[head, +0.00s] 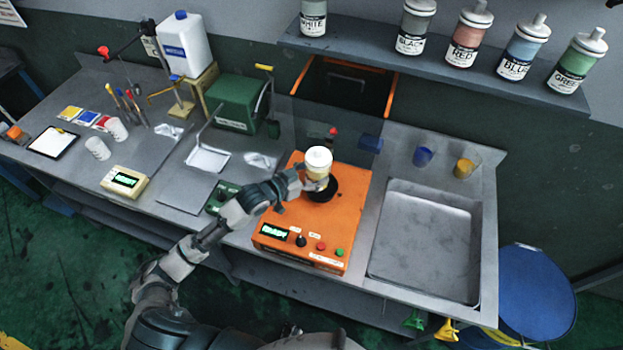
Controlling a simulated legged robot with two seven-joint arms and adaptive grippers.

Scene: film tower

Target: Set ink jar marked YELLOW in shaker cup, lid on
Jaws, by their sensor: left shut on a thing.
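A small jar (318,159) with a white lid and a yellowish body is in my left gripper (312,183). The gripper is shut on it from the left. The lid is on and the jar stands about upright. Its label cannot be read here. The jar is over the black shaker cup (327,194) on top of the orange shaker machine (340,228). The gripper and jar hide part of the cup, and I cannot tell whether the jar's base is inside it. My right gripper is not in view.
A clear panel (345,130) stands behind the machine. A shelf (380,60) above holds several labelled jars. A green box (238,103) stands back left.

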